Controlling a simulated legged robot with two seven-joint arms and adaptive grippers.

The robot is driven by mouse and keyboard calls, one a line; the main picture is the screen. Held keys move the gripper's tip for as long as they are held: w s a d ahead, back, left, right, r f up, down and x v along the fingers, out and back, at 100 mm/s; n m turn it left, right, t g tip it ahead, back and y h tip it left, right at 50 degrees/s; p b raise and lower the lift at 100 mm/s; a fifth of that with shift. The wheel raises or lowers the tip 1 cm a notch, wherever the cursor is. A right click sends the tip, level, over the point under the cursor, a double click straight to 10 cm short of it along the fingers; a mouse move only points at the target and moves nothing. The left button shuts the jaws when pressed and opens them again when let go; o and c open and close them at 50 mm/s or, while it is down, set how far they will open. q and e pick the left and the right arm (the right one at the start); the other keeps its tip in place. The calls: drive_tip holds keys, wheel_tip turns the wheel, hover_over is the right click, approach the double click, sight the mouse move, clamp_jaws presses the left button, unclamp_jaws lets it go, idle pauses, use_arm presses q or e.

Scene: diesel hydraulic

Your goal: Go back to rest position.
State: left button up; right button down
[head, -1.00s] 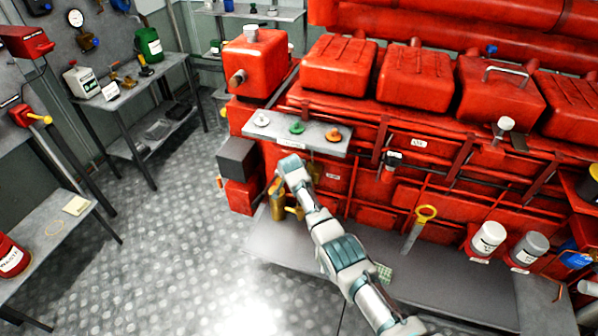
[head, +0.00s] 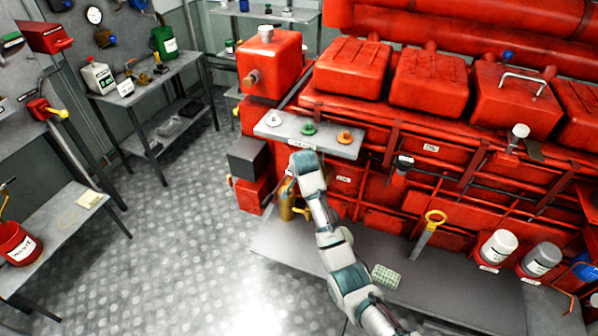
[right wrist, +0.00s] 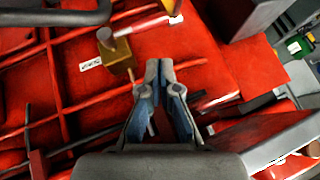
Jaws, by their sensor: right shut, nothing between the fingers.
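My right arm reaches in from the bottom of the head view toward the red engine (head: 390,185). Its wrist housing is below the small shelf with white, green and orange knobs, and hides the fingers there. In the right wrist view my right gripper (right wrist: 158,66) is shut and empty, its fingertips together in front of the red engine side. A brass-coloured fitting (right wrist: 118,55) is up and left of the fingertips. I cannot tell from the picture whether the fingers touch the engine. My left gripper is in neither view.
The knob shelf (head: 275,129) juts out above my right wrist. A yellow-ringed dipstick (head: 430,232) and white (head: 498,246) and grey (head: 541,259) canisters stand to the right. A side table (head: 62,228) with a red waste bucket (head: 17,243) is at left. The floor between is clear.

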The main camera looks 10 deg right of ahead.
idle(0.3)
drive_tip(key=s+d+f+n+g, duration=0.1)
drive_tip(key=s+d+f+n, duration=0.1)
drive_tip(key=s+f, duration=0.85)
drive_tip(key=s+d+f+n+g, duration=0.1)
drive_tip(key=s+d+f+n, duration=0.1)
drive_tip(key=s+f, duration=0.8)
drive_tip(key=s+d+f+n+g+y, duration=0.1)
drive_tip(key=s+f+n, duration=0.15)
drive_tip(key=s, duration=1.25)
drive_tip(key=s+f+n+g, duration=0.2)
drive_tip(key=s+n, duration=0.1)
drive_tip(key=s, duration=1.1)
drive_tip(key=s+f, duration=0.3)
drive_tip(key=f, duration=0.8)
drive_tip(key=s+f+g, duration=0.1)
drive_tip(key=s+f, duration=0.2)
drive_tip(key=f, duration=0.8)
drive_tip(key=s+d+f, duration=0.1)
drive_tip(key=s+f, duration=0.2)
drive_tip(key=f, duration=0.9)
drive_tip(key=shift+s+n, duration=0.2)
drive_tip(key=shift+n, duration=0.15)
drive_tip(key=shift+f, duration=0.1)
